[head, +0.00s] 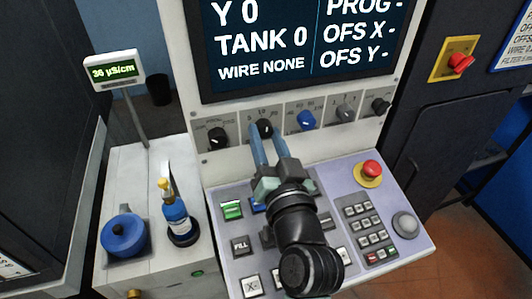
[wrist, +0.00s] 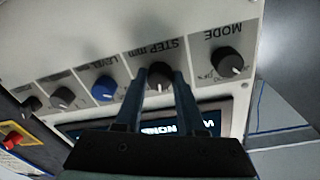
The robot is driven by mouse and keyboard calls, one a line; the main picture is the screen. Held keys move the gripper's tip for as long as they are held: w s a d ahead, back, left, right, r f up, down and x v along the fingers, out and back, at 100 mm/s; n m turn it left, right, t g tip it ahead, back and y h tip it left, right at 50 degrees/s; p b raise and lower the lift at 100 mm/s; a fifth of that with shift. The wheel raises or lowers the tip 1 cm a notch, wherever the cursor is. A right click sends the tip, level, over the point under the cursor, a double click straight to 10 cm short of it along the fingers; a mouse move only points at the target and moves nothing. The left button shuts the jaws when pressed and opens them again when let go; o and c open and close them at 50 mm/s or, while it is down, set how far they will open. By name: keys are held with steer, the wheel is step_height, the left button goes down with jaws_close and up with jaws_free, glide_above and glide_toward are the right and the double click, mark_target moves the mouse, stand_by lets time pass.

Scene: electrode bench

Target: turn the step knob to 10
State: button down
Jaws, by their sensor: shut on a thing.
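The step knob (head: 264,128) is black and second from the left in the row of knobs below the screen. In the wrist view, which is upside down, the knob (wrist: 159,70) sits under the label "STEP mm". My gripper (head: 266,138) reaches up to it from below, with its two blue-grey fingers on either side of the knob. The gripper (wrist: 159,80) is shut on the knob. Scale marks including 5 and 10 show above the knob in the head view.
The black mode knob (head: 218,138) is to the left and the blue level knob (head: 306,119) to the right, both close by. A sloped key panel (head: 335,215) lies below, with a red stop button (head: 371,170) and a trackball (head: 405,224).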

steer(key=shift+d+f+n+b, duration=0.1)
steer(key=shift+f+n+b, duration=0.05)
steer(key=shift+n+b, duration=0.85)
steer(key=c, duration=0.5)
jaws_free()
steer(key=b+v, duration=0.4)
steer(key=v, duration=0.9)
